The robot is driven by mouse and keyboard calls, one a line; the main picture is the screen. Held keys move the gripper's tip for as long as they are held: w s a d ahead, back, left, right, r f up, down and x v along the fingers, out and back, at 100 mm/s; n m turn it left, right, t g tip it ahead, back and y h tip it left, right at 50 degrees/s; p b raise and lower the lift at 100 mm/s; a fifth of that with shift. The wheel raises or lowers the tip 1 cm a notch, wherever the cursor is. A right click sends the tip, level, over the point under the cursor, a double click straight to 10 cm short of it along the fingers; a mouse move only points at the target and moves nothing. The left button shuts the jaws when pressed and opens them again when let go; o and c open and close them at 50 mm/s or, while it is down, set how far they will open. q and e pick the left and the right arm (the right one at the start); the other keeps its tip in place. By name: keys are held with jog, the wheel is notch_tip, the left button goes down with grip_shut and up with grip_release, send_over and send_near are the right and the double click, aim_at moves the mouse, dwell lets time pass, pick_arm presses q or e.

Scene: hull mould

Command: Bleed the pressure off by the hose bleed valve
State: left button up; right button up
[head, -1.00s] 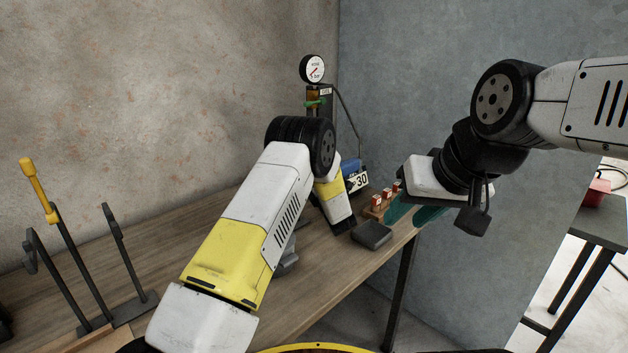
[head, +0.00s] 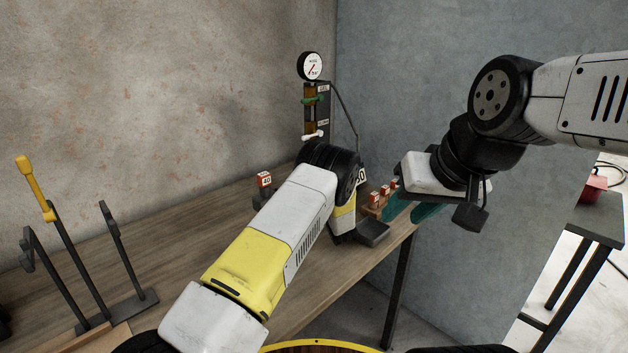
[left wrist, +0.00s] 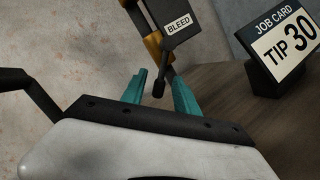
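The pressure gauge (head: 311,66) tops a dark stand at the wall corner; I cannot read its needle. Below it are a green-handled valve (head: 315,99) and a white handle (head: 313,135). In the left wrist view, a plate marked BLEED (left wrist: 178,25) stands beside a brass fitting (left wrist: 153,44). A dark knobbed lever (left wrist: 158,88) shows between the teal fingers of my left gripper (left wrist: 160,92), which is open; contact cannot be told. In the head view my left arm hides that gripper. My right gripper (head: 413,209) is open, its teal fingers apart beside the bench end.
A job card (left wrist: 285,45) reading TIP 30 stands close right of my left gripper. A block marked 40 (head: 264,180) and several red-and-white blocks (head: 385,190) are on the wooden bench (head: 170,235). A dark rack (head: 115,300) with a yellow-handled tool stands left.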

pick_arm(q)
jog(key=v, duration=0.7)
jog(key=shift+s+d, duration=0.1)
jog(key=shift+s, duration=0.05)
jog(key=shift+s+f, duration=0.1)
jog(key=shift+s, duration=0.1)
jog(key=shift+c, duration=0.5)
